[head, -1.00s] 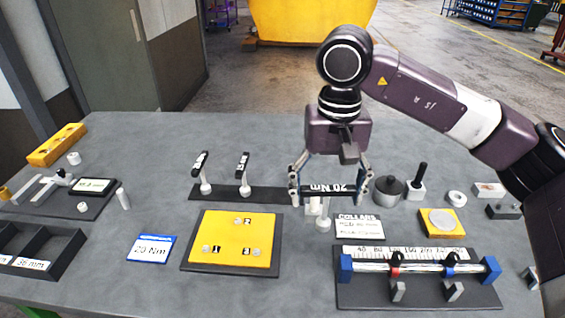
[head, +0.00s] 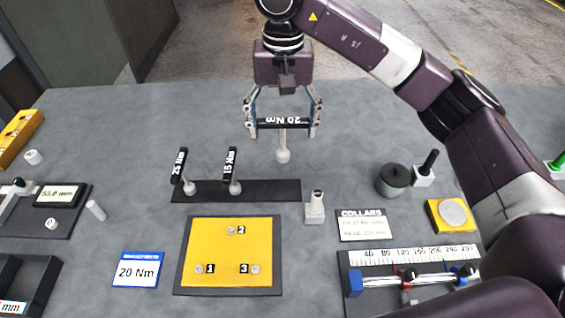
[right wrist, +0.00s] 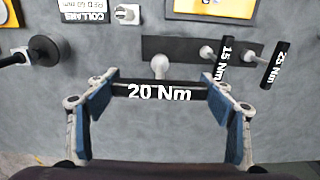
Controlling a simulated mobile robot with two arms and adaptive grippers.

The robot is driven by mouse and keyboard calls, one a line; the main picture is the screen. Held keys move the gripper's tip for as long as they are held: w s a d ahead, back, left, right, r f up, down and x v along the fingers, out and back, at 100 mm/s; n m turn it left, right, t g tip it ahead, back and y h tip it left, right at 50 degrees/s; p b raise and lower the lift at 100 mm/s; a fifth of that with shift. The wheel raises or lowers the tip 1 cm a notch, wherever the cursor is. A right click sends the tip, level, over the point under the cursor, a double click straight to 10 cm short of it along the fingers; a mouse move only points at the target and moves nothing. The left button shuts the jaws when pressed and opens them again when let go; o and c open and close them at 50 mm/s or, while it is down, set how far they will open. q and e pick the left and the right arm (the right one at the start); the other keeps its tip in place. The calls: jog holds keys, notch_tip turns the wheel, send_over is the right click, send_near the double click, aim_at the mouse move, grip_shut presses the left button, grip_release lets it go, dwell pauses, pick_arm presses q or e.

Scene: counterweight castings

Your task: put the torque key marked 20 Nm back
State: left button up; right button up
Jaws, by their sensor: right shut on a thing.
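The torque key marked 20 Nm (head: 283,123) has a black crossbar handle and a pale shaft with a round socket end pointing down. My right gripper (head: 283,121) is shut on its handle and holds it beyond the far edge of the black key rack (head: 285,190). It also shows between the blue pads in the right wrist view (right wrist: 158,91). The rack carries the 25 Nm key (head: 180,165) and the 15 Nm key (head: 231,165); its right part is bare. My left gripper is not in view.
A yellow plate (head: 230,262) with three numbered points lies in front of the rack, beside a blue-edged 20 Nm card (head: 137,270). A small socketed block (head: 315,208) stands at the rack's right end. A dark round weight (head: 393,180) is farther right.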

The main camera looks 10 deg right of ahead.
aim_at(283, 149)
notch_tip(283, 149, down, 8)
jog(key=shift+w+p, duration=0.1)
jog(key=shift+p, duration=1.05)
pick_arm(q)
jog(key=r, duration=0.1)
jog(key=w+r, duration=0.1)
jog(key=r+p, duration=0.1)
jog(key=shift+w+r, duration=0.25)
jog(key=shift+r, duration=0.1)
pick_arm(e)
notch_tip(283, 149, down, 4)
jog(key=shift+f, duration=0.1)
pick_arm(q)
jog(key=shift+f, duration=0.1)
pick_arm(e)
jog(key=shift+f, duration=0.15)
jog(key=o, duration=1.4)
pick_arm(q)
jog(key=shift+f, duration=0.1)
